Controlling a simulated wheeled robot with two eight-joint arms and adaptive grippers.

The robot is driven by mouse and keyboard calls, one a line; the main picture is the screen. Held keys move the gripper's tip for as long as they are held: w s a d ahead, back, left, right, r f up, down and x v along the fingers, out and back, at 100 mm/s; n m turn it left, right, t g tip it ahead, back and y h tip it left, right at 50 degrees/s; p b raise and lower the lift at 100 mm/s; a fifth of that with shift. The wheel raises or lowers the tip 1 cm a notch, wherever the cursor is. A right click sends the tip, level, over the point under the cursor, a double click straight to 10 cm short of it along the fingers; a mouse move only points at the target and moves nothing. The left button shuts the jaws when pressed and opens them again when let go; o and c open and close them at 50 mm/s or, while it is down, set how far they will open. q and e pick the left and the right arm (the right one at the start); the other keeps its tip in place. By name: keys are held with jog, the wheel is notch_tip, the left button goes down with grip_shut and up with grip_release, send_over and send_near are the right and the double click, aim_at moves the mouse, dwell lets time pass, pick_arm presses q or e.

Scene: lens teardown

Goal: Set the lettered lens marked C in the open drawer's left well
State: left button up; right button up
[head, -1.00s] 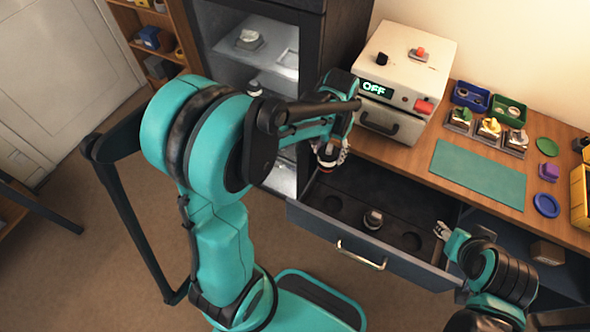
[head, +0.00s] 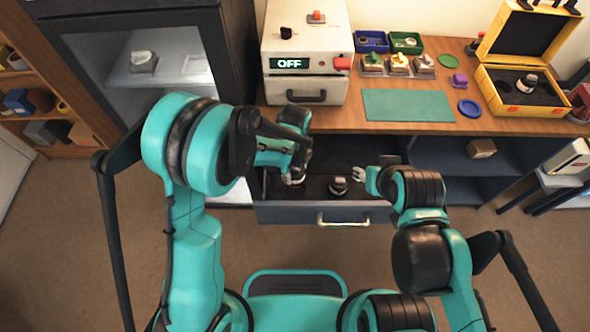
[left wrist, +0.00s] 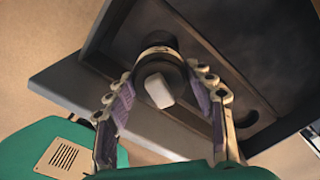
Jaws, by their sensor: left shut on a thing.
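My left gripper (head: 294,172) is shut on a lens (head: 293,182), a dark, short cylinder with a pale cap, at the left part of the open drawer (head: 285,215). In the left wrist view the lens (left wrist: 150,68) sits between the two fingers over the dark drawer floor, and a round well (left wrist: 245,115) shows to its right. I cannot read a letter on it, nor tell whether its base touches the drawer. A second lens (head: 338,187) stands upright in the drawer's middle. My right gripper (head: 360,173) is near the drawer's right part; its jaw state is unclear.
A white box reading OFF (head: 305,50) stands on the wooden worktop behind the drawer. A teal mat (head: 408,106), small bins (head: 371,41) and an open yellow case (head: 500,112) lie to its right. A dark cabinet (head: 75,60) stands at the left.

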pick_arm(q)
jog(key=shift+f+b, duration=1.65)
jog(key=shift+f, duration=0.95)
jog(key=shift+f+b, duration=1.6)
jog(key=o, duration=1.2)
jog(key=shift+o, duration=0.5)
jog(key=shift+o, duration=1.3)
